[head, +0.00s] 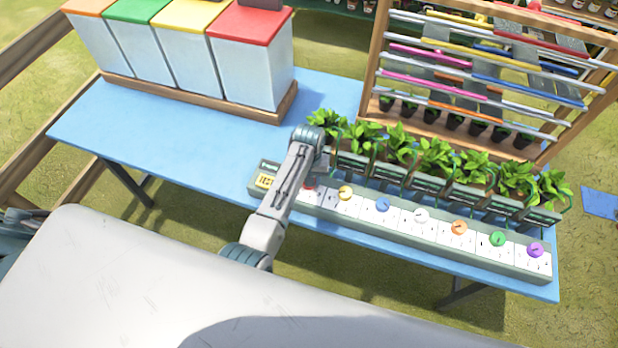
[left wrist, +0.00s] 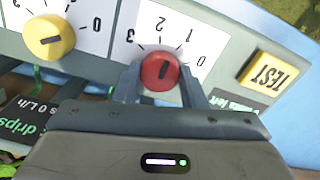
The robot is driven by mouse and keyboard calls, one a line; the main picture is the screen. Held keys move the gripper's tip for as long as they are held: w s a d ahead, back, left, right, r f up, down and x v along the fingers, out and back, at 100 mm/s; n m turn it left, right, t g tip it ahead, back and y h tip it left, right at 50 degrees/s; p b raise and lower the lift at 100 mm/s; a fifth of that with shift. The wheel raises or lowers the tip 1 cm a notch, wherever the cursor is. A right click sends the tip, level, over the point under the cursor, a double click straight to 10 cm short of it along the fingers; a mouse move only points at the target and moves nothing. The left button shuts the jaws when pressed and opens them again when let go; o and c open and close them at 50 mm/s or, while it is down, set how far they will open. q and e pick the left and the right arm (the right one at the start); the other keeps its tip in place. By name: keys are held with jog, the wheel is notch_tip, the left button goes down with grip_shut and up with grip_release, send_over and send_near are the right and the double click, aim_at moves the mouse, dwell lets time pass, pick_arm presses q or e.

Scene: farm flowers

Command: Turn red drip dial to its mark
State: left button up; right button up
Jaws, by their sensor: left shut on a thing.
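The red drip dial (head: 309,184) is at the left end of the long grey-green dial panel (head: 400,238), mostly hidden by my arm in the head view. The pointer line runs nearly up and down in that view, close to the 2. My right gripper is not in view.
More coloured dials run along the panel. Potted plants (head: 435,158) stand right behind it. Lidded bins (head: 250,70) are at the back left.

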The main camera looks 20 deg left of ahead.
pick_arm(q)
jog(key=n, duration=0.6)
jog(key=shift+n, duration=0.3)
jog(key=n, duration=0.5)
jog(key=shift+n, duration=0.3)
jog(key=o, duration=1)
jog(key=shift+r, duration=0.1)
jog(key=shift+r+b, duration=1.55)
jog(key=shift+r, duration=3.75)
